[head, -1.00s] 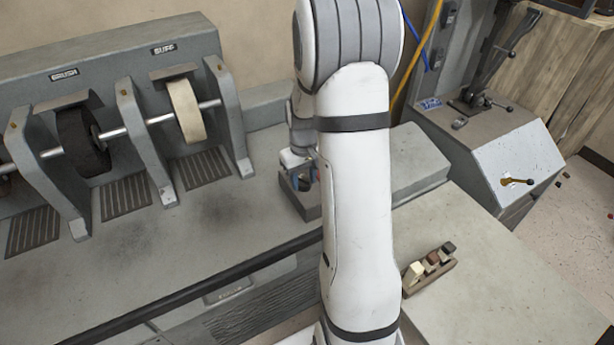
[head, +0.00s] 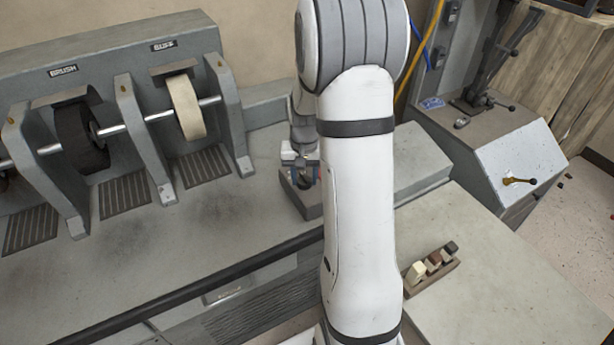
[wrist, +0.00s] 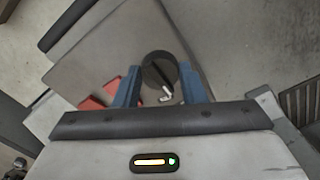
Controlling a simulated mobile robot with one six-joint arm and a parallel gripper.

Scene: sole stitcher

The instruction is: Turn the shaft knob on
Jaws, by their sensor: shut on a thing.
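The shaft knob (wrist: 160,68) is a round dark knob with a raised grip bar and a small white mark near its lower edge in the wrist view. It sits on a grey box, whose front shows in the head view (head: 309,205). My gripper (wrist: 161,88) has its two blue fingers on either side of the knob and is shut on it. In the head view my gripper (head: 304,178) is small, over the grey box, partly beside my white arm. The knob itself cannot be made out there.
Red parts (wrist: 97,103) lie close to the left finger. The brush wheel (head: 80,138) and buff wheel (head: 187,108) stand on a shaft at the left. A tray of small blocks (head: 432,280) is at the right. My arm hides the middle of the bench.

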